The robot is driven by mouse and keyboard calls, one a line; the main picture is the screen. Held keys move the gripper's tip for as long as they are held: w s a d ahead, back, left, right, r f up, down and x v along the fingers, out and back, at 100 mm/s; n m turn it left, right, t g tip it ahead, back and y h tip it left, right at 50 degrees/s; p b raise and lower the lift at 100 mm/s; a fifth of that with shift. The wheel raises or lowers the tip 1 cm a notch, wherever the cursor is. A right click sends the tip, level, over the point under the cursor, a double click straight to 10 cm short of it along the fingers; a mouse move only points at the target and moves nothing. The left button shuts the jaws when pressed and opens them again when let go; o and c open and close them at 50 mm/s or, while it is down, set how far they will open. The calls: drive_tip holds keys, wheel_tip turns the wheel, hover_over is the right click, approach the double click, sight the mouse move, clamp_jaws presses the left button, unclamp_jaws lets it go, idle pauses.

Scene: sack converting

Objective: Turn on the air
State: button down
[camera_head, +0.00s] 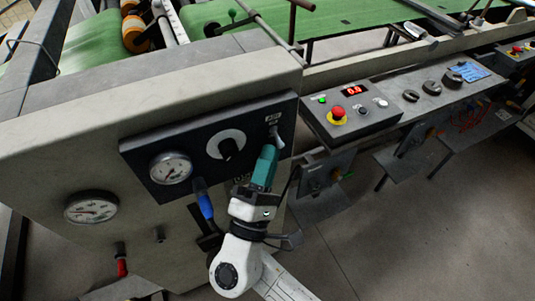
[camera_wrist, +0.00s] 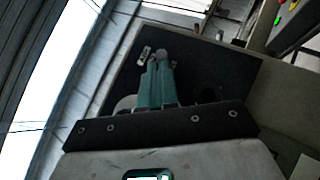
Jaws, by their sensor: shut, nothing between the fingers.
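The dark control panel (camera_head: 130,150) is on the front of the beige machine frame. Near its upper right corner is a small pale lever or switch (camera_head: 277,137), under small labels (camera_head: 273,118) that I cannot read. My gripper (camera_head: 268,150), with teal fingers, is shut and empty just below this switch; I cannot tell whether it touches it. In the wrist view, my shut fingertips (camera_wrist: 160,62) point at the panel's upper part, beside a pale label (camera_wrist: 145,54). A blue-handled lever (camera_head: 204,204) hangs below the panel, left of my gripper. Which control is the air is not readable.
The panel also has a round gauge (camera_head: 171,168) and a white-ringed knob (camera_head: 226,144). Another gauge (camera_head: 91,207) is at left. A grey box with a red button (camera_head: 338,112) and a display reading 0.0 is at right. Open floor (camera_head: 420,240) is lower right.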

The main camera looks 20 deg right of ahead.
drive_tip(key=shift+r, duration=0.2)
drive_tip(key=n+y+p, duration=0.1)
drive_tip(key=p, duration=0.2)
drive_tip(key=r+n+g+y+p, duration=0.1)
drive_tip(key=n+y+p, duration=0.1)
drive_tip(key=p, duration=0.2)
drive_tip(key=r+n+y+p, duration=0.1)
drive_tip(key=n+y+p, duration=0.1)
drive_tip(key=p, duration=0.1)
drive_tip(key=shift+s+g, duration=0.3)
drive_tip(key=shift+s, duration=0.25)
